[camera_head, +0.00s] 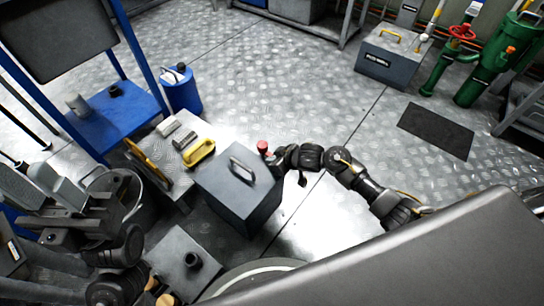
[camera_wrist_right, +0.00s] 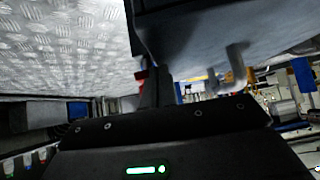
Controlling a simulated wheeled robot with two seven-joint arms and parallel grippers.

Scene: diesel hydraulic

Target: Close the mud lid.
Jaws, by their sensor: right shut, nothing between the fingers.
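A dark grey box (camera_head: 235,215) stands on the floor near the middle of the head view. Its flat lid (camera_head: 238,180) carries a metal handle and lies level over the top; I cannot tell whether any gap is left. I see no readable mud label on it. My right gripper (camera_head: 273,161) is shut and empty at the right side of the box, close to the lid edge. In the right wrist view the shut fingers (camera_wrist_right: 156,88) are beside a grey surface with a handle (camera_wrist_right: 237,68). My left arm is at lower left; its gripper's jaws cannot be made out.
A red knob (camera_head: 262,146) shows beside my right gripper. A blue drum (camera_head: 182,92) stands behind. A labelled grey box (camera_head: 391,62) is far right. The floor between is clear.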

